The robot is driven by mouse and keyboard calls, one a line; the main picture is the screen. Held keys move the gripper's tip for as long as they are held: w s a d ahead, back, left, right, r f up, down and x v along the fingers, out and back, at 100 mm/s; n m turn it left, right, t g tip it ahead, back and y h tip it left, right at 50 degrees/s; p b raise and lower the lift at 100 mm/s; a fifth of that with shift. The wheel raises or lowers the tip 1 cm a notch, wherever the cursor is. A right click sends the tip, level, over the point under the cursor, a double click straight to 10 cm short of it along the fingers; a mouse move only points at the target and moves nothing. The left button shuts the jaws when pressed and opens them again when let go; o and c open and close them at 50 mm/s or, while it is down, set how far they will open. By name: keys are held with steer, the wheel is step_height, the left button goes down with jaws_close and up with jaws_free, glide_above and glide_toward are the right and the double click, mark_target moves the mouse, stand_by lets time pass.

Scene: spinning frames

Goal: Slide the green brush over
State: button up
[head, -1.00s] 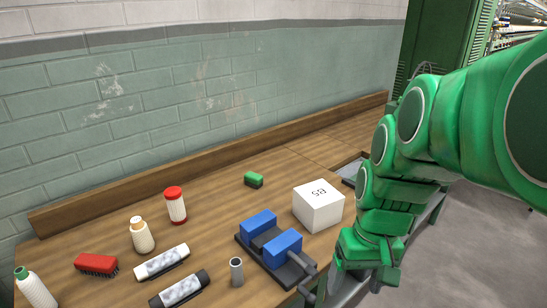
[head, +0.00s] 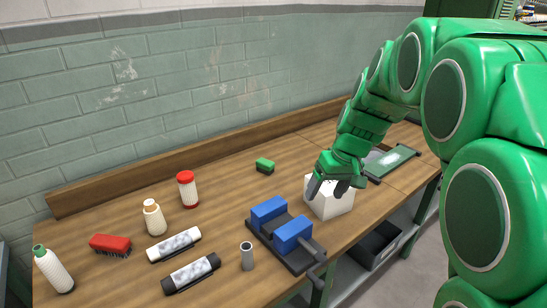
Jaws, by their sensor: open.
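The green brush (head: 265,165) is a small block with a green top and dark underside. It lies on the wooden workbench (head: 225,190), toward the back and middle, with clear wood around it. My gripper (head: 334,190) is open and points down over the white box (head: 330,205), to the right of the brush and nearer the front. It hides part of the box's top, and I cannot tell whether the fingers touch it. Nothing shows between the fingers.
A blue vise (head: 282,228) and grey cylinder (head: 247,256) stand in front. Left are a red brush (head: 110,245), a red-capped jar (head: 188,189), bottles and two rolls. A low wooden ledge (head: 200,172) runs along the back. A green-topped tray (head: 390,162) lies right.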

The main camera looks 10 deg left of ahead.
steer(key=w+a+f+n+t+y, duration=0.15)
steer(key=w+a, duration=0.25)
steer(key=w, duration=0.6)
steer(key=w+a+f+n+y, duration=0.1)
steer(key=w+a+f+n, duration=0.2)
steer(key=w, duration=0.7)
steer(key=n+t+y, duration=0.2)
steer(key=n, duration=0.1)
glide_toward(265, 161)
steer(key=x, duration=0.4)
steer(key=shift+s+d+f, duration=0.1)
steer(key=shift+f, duration=0.05)
steer(key=shift+x, duration=3.9)
steer(key=c, duration=1.1)
steer(key=shift+o, duration=0.2)
steer(key=shift+s+a+r, duration=0.2)
steer(key=shift+s+a, duration=0.55)
steer(key=shift+a, duration=0.1)
steer(key=shift+s+a+f, duration=0.15)
steer(key=shift+s+a, duration=6.15)
